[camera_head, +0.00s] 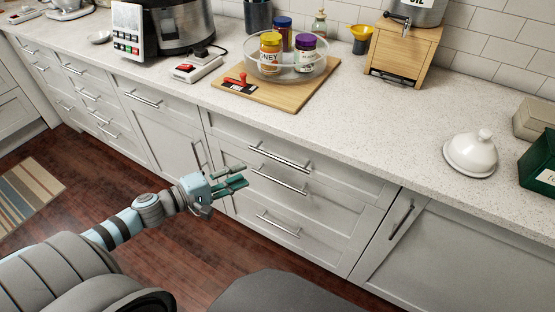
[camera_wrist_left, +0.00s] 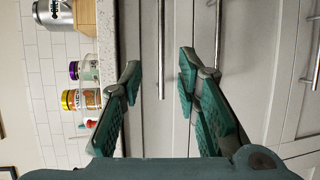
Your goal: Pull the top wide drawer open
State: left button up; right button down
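The top wide drawer (camera_head: 305,167) is a white front just under the counter, with a long horizontal bar handle (camera_head: 279,158). It appears closed. My left gripper (camera_head: 240,176) is open and empty in front of the cabinet, near the left end of that handle. In the left wrist view, which is turned sideways, the open fingers (camera_wrist_left: 158,78) frame the upper bar handle (camera_wrist_left: 161,40) between them in the picture. I cannot tell how far the handle is from the fingertips. My right gripper is not in view.
Below are a second drawer handle (camera_head: 278,181) and a lower one (camera_head: 278,224). The counter (camera_head: 360,130) holds a cutting board (camera_head: 285,92) with jars in a clear tray, a wooden dispenser (camera_head: 405,50) and a white dome (camera_head: 471,154). The wooden floor (camera_head: 165,255) before the drawers is open.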

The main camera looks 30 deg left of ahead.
aim_at(279, 159)
pick_arm(q)
jog(key=x, duration=0.7)
jog(key=p+x, duration=0.1)
jog(key=x, duration=0.6)
jog(key=shift+w+f, duration=0.15)
jog(key=shift+f, duration=0.1)
jog(key=shift+c, duration=0.2)
grip_shut()
